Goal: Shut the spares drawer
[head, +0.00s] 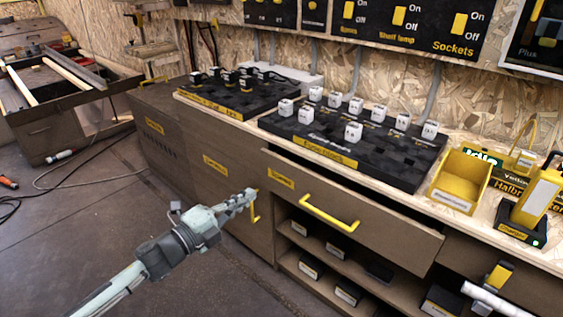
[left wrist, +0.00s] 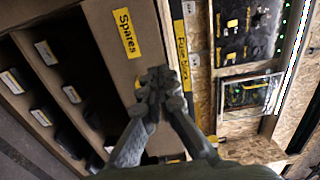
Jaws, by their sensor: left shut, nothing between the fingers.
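The spares drawer (head: 380,222) is a wide brown front with a yellow bar handle (head: 330,214), below the bench top. Its right end seems to stand out from the cabinet; how far, I cannot tell. In the left wrist view the drawer front (left wrist: 120,70) carries a yellow "Spares" label (left wrist: 126,33). My left gripper (head: 250,194) is shut and empty, just left of the drawer's left end in the head view. In the left wrist view its closed fingertips (left wrist: 161,84) overlap the drawer's edge; contact is unclear.
Open shelves with several dark boxes (head: 310,267) lie below the drawer. A cupboard door (head: 215,190) with a yellow handle is at its left. The bench top holds a black board with white blocks (head: 375,160), a yellow bin (head: 459,180) and a lamp. The floor in front is clear.

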